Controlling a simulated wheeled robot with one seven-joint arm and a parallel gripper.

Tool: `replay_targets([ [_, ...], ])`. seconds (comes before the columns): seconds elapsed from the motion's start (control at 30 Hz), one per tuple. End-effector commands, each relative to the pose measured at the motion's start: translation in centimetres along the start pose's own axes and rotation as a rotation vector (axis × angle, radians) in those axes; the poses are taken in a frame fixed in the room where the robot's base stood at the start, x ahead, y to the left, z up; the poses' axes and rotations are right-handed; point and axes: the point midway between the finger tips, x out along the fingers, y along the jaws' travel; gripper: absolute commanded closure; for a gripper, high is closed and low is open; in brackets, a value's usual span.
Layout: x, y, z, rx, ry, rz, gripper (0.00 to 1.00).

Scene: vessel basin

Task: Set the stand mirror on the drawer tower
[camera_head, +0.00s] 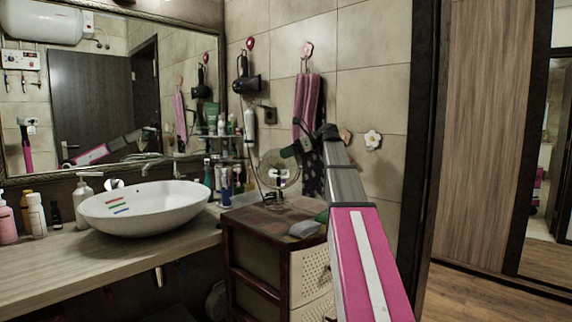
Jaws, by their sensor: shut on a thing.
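The stand mirror (266,168) is a round mirror with a thin frame, upright over the back part of the drawer tower. The drawer tower (258,215) has a brown tiled-looking top, dark red framing and cream perforated drawer fronts. My gripper (298,149) reaches in from the right and is shut on the mirror's upper right rim. The fingertips are small and dark here. The mirror's foot is hard to make out, so I cannot tell whether it touches the tower top.
A small grey item (304,229) lies at the tower top's right front edge. Left of the tower, a counter (40,262) holds a white basin (145,222) and several bottles. Pink towels (306,105) and a hair dryer (247,86) hang on the wall behind. The tower top's front middle is clear.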

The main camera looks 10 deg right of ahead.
Motion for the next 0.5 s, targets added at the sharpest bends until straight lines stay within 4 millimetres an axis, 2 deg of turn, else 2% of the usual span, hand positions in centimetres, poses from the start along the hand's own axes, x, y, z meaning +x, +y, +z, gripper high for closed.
replay_targets([
  [0.23, 1.3, -0.6, -2.9, 0.001, 0.000, 0.001, 1.00],
  [0.5, 1.3, -0.7, -3.1, 0.000, 0.000, 0.000, 1.00],
])
